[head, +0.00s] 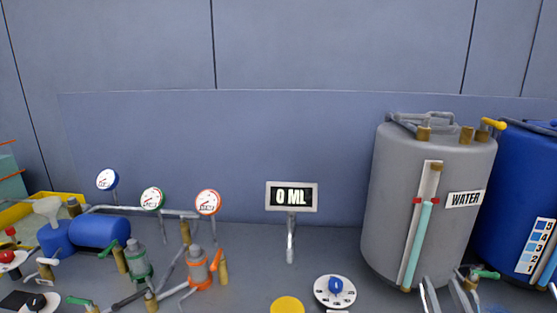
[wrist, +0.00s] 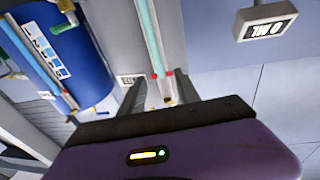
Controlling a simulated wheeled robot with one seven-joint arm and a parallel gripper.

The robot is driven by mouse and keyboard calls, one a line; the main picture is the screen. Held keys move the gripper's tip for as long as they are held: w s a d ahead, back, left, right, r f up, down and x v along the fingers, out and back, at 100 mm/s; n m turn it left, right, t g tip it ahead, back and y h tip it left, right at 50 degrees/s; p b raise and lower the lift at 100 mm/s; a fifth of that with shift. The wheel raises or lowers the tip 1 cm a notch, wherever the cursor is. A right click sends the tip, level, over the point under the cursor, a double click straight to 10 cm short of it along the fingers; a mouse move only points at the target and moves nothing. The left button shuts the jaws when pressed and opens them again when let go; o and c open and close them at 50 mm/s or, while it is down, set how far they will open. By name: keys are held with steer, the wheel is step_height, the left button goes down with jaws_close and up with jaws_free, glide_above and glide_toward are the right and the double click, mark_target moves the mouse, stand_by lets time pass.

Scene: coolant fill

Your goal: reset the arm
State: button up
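My gripper (wrist: 162,88) shows in the wrist view, beyond the dark bar and the purple wrist housing. Its two grey fingers stand apart, and I see nothing held between them. Behind them is the grey water tank with its sight tube (wrist: 152,38). My gripper does not clearly show in the head view.
The grey tank (head: 395,190) and a blue tank (head: 510,185) stand at the right. A display (head: 291,196) reading 0 ML stands mid-bench beside a blue-knobbed dial (head: 335,291). Gauges, pipes and valves crowd the left. A yellow tray (head: 62,200) is at far left.

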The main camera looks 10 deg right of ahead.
steer(key=s+a+f+n+g+y, duration=0.1)
steer(key=s+a+f+y, duration=0.1)
steer(key=s+a, duration=0.4)
steer(key=s+a+f+n+g+y, duration=0.1)
steer(key=s+a, duration=0.6)
steer(key=s, duration=1)
steer(key=s+a+f+n+g+y, duration=0.1)
steer(key=s+a+f, duration=0.4)
steer(key=s, duration=0.7)
steer(key=a+n+y, duration=0.1)
steer(key=y, duration=0.1)
steer(key=shift+a+f+y, duration=0.2)
steer(key=shift+a+y, duration=0.15)
steer(key=shift+y, duration=0.05)
stand_by(3.9)
